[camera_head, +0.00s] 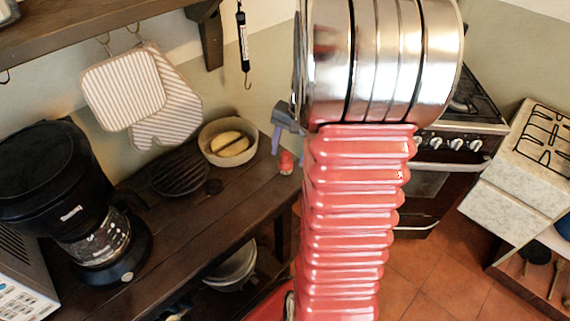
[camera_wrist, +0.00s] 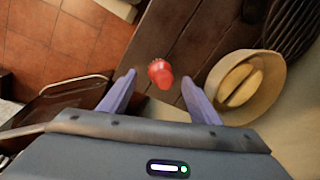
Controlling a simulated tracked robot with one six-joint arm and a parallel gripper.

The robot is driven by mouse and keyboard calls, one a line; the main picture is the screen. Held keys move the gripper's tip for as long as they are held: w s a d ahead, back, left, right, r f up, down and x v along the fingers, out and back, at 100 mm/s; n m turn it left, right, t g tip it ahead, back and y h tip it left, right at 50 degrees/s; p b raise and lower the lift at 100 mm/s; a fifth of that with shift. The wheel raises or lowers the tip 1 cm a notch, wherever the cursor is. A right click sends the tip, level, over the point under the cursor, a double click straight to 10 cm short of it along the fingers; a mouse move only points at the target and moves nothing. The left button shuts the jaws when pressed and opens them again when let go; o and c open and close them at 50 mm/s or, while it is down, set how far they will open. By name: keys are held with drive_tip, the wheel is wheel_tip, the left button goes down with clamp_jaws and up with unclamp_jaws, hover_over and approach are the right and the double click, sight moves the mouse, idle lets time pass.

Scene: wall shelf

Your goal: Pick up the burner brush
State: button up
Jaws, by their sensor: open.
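A small red object (camera_head: 286,162) with a paler end stands at the right end of the dark wooden counter; it is probably the burner brush, but bristles are too small to tell. It also shows in the wrist view (camera_wrist: 160,74). My gripper (camera_head: 288,147) is open and empty above it, with purple fingers. In the wrist view, the fingertips of my gripper (camera_wrist: 159,77) are spread to either side of the red object. My arm hides part of the scene to the right of the counter.
A round dark grate (camera_head: 180,174) and a coffee maker (camera_head: 72,190) are further left. Striped mitts (camera_head: 125,90) and a hanging scale (camera_head: 243,45) are behind.

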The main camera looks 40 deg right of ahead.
sight(286, 162)
drive_tip(key=shift+w+a+f, duration=0.1)
drive_tip(key=shift+w+f, duration=0.05)
drive_tip(key=shift+f, duration=0.55)
drive_tip(key=shift+w+f, duration=0.1)
drive_tip(key=shift+f, duration=0.55)
drive_tip(key=shift+c, duration=0.5)
drive_tip(key=c, duration=1.1)
